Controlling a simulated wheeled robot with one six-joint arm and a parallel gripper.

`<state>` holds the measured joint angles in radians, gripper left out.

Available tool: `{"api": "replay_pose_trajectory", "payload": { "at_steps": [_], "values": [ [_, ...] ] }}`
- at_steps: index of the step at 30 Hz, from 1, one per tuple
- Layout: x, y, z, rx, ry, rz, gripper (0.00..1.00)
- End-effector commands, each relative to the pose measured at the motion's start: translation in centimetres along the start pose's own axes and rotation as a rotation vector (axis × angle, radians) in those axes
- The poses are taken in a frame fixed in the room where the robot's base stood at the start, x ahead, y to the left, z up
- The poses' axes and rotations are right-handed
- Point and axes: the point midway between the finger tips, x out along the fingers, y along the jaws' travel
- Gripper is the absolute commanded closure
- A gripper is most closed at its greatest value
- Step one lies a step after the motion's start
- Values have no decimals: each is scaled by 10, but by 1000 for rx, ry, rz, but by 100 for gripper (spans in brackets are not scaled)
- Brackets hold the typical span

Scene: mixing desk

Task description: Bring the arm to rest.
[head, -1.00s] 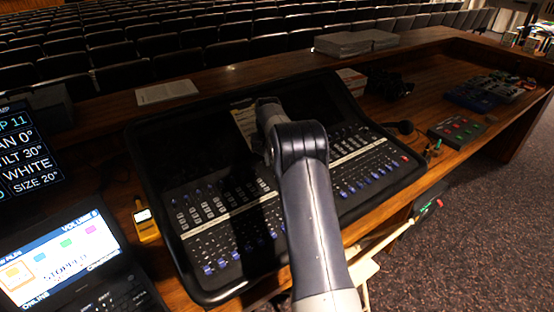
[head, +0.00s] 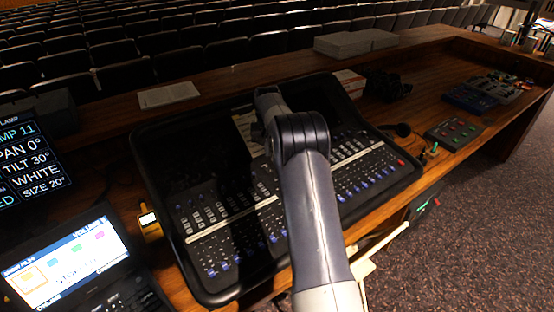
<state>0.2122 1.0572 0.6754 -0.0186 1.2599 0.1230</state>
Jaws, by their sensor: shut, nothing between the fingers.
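My arm (head: 318,215) reaches up from the bottom of the head view over the mixing desk (head: 215,222). Its dark elbow joint (head: 302,135) is above the middle of the desk. A short grey link (head: 269,98) shows beyond the elbow, pointing away and slightly left. My gripper is not in view; it seems hidden behind the arm. The arm covers part of the desk's faders and dark screen area. I see nothing carried by the arm.
A laptop (head: 70,262) and a yellow device (head: 150,224) are left of the desk. Papers (head: 168,95) lie behind it. A button box (head: 455,132), dark headphones (head: 388,86) and a blue unit (head: 470,98) are to the right. Rows of seats stand beyond.

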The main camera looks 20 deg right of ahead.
Motion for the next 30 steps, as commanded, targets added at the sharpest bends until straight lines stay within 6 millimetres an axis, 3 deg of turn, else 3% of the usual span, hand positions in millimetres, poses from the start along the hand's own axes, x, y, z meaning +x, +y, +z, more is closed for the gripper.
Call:
{"api": "replay_pose_trajectory", "payload": {
  "at_steps": [16,30],
  "values": [
    [0,0,0,0,-1,0,100],
    [48,0,8,0,-1,0,100]
  ]
}}
